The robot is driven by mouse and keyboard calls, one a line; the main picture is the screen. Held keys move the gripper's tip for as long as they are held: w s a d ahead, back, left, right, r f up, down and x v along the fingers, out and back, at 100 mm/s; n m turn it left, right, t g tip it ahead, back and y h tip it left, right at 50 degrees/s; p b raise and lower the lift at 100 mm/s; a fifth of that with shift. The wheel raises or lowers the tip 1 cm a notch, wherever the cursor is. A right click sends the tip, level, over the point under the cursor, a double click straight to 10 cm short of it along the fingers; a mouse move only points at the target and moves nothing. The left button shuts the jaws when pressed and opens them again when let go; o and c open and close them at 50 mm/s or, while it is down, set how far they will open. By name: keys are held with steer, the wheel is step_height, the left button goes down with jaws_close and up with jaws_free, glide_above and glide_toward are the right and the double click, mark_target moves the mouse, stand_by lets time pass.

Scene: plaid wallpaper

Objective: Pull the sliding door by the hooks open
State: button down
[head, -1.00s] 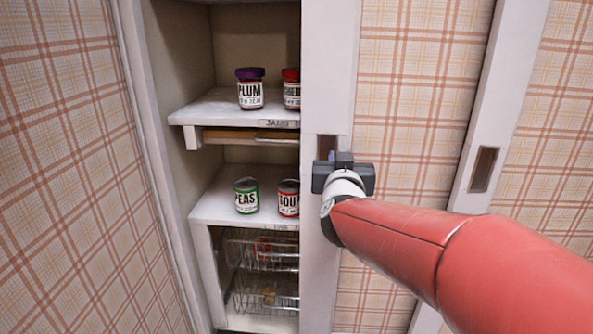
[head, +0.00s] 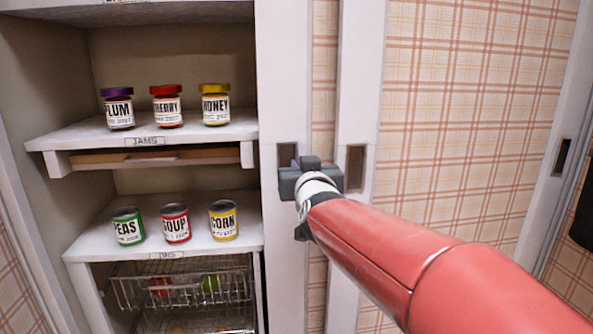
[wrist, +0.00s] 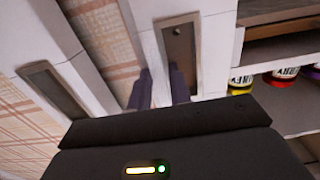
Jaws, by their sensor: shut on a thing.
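The sliding door (head: 283,80) is a white-framed panel with plaid paper, at the centre of the head view. It stands to the right of an open gap that shows shelves. Its edge has a recessed handle (head: 286,154), which also shows in the wrist view (wrist: 181,48). My gripper (head: 309,165) is at this handle and shut on the door's edge strip. In the wrist view my gripper (wrist: 160,88) has one finger at the recess and the other beside the strip. The fingertips are partly hidden. I see no hooks clearly.
A second door (head: 360,80) with its own recess (head: 355,167) overlaps the plaid part of the first. Left, jam jars (head: 167,105) stand on an upper shelf, cans (head: 175,223) on a lower shelf, above wire baskets (head: 180,288). A dark thing (head: 583,215) is at the far right edge.

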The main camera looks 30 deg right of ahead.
steer(key=c, duration=1.3)
jaws_free()
steer(key=p+v, duration=0.1)
steer(key=v, duration=0.6)
steer(key=shift+s+a, duration=0.15)
steer(key=shift+s, duration=0.2)
steer(key=shift+a, duration=0.1)
